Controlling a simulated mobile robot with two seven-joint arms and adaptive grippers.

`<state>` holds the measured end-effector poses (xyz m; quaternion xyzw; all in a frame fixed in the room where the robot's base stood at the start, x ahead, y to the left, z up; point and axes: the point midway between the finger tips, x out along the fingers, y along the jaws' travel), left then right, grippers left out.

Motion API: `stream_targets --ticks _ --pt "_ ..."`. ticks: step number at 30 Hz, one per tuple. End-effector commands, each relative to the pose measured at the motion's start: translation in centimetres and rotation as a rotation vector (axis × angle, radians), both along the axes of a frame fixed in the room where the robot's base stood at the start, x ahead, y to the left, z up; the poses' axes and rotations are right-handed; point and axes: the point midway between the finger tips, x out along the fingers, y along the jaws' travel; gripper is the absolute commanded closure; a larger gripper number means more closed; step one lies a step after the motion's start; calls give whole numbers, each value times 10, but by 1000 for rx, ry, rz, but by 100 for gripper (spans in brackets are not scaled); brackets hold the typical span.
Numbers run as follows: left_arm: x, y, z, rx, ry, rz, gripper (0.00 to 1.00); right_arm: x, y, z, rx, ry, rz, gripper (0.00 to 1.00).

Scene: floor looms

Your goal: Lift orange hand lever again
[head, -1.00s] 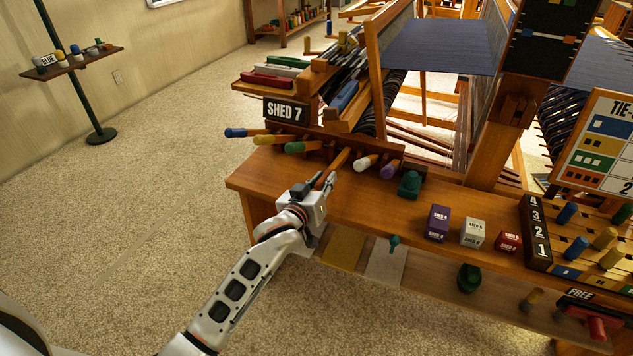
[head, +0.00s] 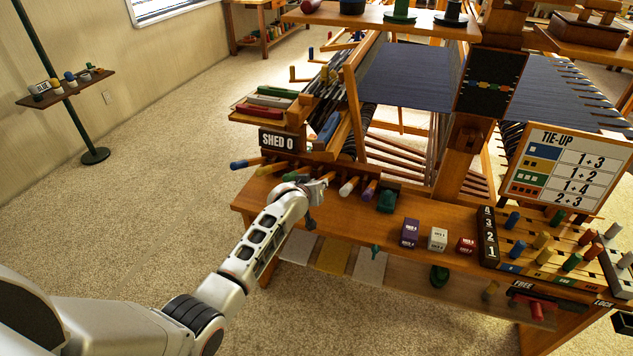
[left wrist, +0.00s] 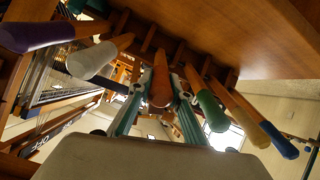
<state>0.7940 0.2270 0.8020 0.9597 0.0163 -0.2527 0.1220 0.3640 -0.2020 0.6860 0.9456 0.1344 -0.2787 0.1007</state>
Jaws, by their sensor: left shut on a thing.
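The orange hand lever (left wrist: 160,86) lies between the fingers of my left gripper in the left wrist view. My left gripper (head: 320,185) is shut on it at the loom's front left, and mostly hides it in the head view. A green lever (head: 281,173) stands to its left, and a white lever (head: 347,187) and a purple lever (head: 370,190) to its right. A sign (head: 278,140) above the levers reads SHED 0. My right gripper is in neither view.
A yellow lever (head: 264,170) and a blue lever (head: 239,165) lie farther left. A dark green object (head: 387,201), a purple block (head: 410,233), a white block (head: 437,239) and a red block (head: 466,245) stand on the bench right of the levers.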

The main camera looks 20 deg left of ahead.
Motion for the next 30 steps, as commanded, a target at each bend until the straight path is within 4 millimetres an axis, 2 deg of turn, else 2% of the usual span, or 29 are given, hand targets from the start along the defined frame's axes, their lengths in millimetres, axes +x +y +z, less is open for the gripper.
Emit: stream_targets --ticks 1,6,21,22,23,30 --pt "1 -1 4 -1 8 0 100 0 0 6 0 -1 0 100" --pt "3 -1 6 0 23 1 100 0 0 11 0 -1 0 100" --pt "4 0 7 0 25 0 100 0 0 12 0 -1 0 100" --pt "4 0 7 0 25 0 74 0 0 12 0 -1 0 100" --pt "4 0 7 0 25 0 66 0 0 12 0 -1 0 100" --pt "4 0 6 0 27 1 64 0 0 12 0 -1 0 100"
